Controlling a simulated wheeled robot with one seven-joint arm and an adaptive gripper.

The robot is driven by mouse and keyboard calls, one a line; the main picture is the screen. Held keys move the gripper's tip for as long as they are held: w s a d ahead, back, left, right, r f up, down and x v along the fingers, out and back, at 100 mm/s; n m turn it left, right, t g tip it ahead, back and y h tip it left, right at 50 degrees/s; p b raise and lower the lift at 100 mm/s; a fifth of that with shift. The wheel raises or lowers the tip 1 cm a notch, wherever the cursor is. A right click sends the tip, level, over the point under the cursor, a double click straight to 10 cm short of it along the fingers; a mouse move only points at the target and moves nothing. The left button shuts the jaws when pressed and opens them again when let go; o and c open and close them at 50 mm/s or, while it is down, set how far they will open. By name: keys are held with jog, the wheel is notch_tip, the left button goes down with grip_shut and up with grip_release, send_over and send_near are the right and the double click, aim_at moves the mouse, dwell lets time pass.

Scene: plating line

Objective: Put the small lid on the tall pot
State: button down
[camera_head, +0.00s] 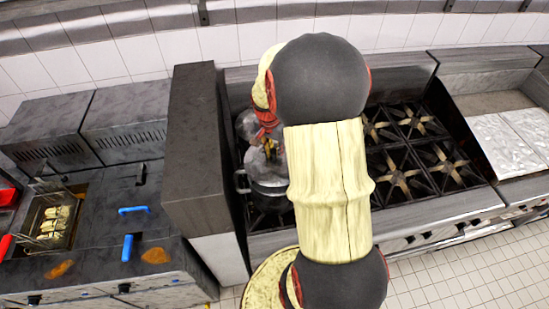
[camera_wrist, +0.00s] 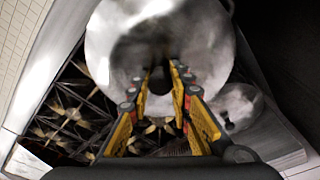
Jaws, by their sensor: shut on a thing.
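My gripper (camera_wrist: 164,82) is shut on the dark knob of a shiny metal lid, which I take to be the small lid (camera_wrist: 118,40). In the head view the small lid (camera_head: 256,163) shows below my gripper (camera_head: 268,147), over a metal pot, likely the tall pot (camera_head: 268,190), on the left of the stove. The pot's handle sticks out to the left. My arm covers the pot's right side. I cannot tell whether the lid touches the rim.
Another shiny round lid with a knob (camera_wrist: 238,102) is at the right in the wrist view; a similar metal piece (camera_head: 246,124) shows behind the pot. Stove burners (camera_head: 405,170) right of my arm are clear. A tall dark partition (camera_head: 195,150) stands close left, beside the fryer (camera_head: 55,220).

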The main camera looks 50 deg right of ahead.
jog(key=shift+w, duration=0.1)
jog(key=shift+s+d+f, duration=0.1)
jog(key=shift+s+f, duration=0.1)
jog(key=shift+w+f+b, duration=0.1)
jog(key=shift+f+b, duration=0.5)
jog(key=shift+f, duration=0.25)
jog(key=shift+f+b, duration=1.15)
jog(key=shift+f, duration=0.65)
jog(key=shift+f+b, duration=0.35)
jog(key=shift+b, duration=0.2)
jog(key=c, duration=1.5)
grip_release()
jog(key=shift+c, duration=0.2)
jog(key=shift+o, duration=0.6)
jog(key=o, duration=0.4)
jog(key=shift+c, duration=0.2)
